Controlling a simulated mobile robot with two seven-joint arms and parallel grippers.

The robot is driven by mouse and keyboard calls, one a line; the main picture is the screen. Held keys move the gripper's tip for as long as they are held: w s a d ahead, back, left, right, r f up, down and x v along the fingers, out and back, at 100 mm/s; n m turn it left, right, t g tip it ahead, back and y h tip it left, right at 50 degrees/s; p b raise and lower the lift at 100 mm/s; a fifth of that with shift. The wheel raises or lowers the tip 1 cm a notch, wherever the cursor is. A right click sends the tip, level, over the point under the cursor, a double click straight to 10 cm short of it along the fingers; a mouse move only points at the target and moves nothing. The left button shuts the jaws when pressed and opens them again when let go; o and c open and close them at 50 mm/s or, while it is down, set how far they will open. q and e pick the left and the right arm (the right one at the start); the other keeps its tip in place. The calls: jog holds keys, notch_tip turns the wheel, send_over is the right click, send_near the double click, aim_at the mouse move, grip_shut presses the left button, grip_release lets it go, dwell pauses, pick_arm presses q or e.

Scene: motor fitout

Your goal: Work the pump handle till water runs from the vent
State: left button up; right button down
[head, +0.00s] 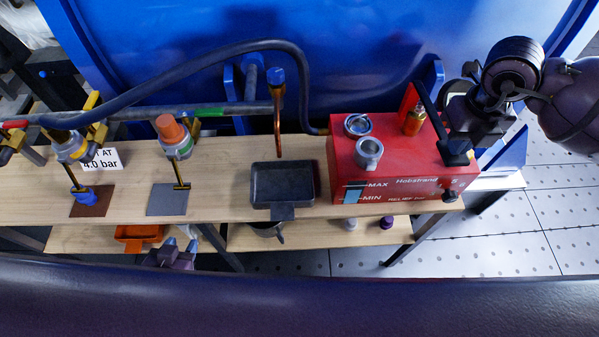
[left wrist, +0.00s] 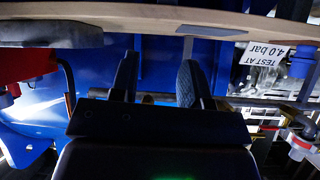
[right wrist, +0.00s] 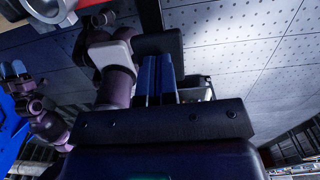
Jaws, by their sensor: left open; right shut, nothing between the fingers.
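The red pump box (head: 400,160) stands at the right end of the bench, with MAX/MIN level marks. Its black handle bar (head: 431,108) slants from the back down to a dark block-shaped grip (head: 453,152); the grip also shows in the right wrist view (right wrist: 168,42). My right gripper (head: 464,134) is shut and empty close by the grip; contact cannot be told. A copper vent pipe (head: 278,115) with a blue cap points down over a black tray (head: 259,190); no water shows at its mouth. My left gripper (head: 180,244) is open and empty, low at the bench's front.
A dark hose (head: 190,60) arches behind the bench to the pump. Two valves, one orange-topped (head: 170,128), stand on the left, near a 4.0 bar sign (head: 104,159). The lower shelf (head: 310,238) holds an orange item (head: 140,233). Clear floor (head: 535,220) lies right.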

jog(key=f+b, duration=0.1)
jog(key=f, duration=0.2)
jog(key=shift+w+f+b, duration=0.2)
jog(key=shift+b, duration=0.2)
jog(key=shift+f, duration=0.35)
jog(key=f+b, duration=0.1)
jog(key=f, duration=0.1)
notch_tip(320, 180, up, 9)
jog(key=p, duration=0.5)
send_over(449, 153)
jog(key=d, duration=0.1)
jog(key=shift+w+r, duration=0.1)
jog(key=shift+w, duration=0.15)
pick_arm(q)
jog(key=shift+t, duration=0.3)
jog(key=r, duration=0.1)
jog(key=w+r, duration=0.1)
jog(key=r, duration=0.1)
jog(key=w+r, duration=0.1)
jog(key=shift+w+d+r, duration=0.15)
jog(key=shift+r, duration=0.15)
jog(key=shift+f, duration=0.1)
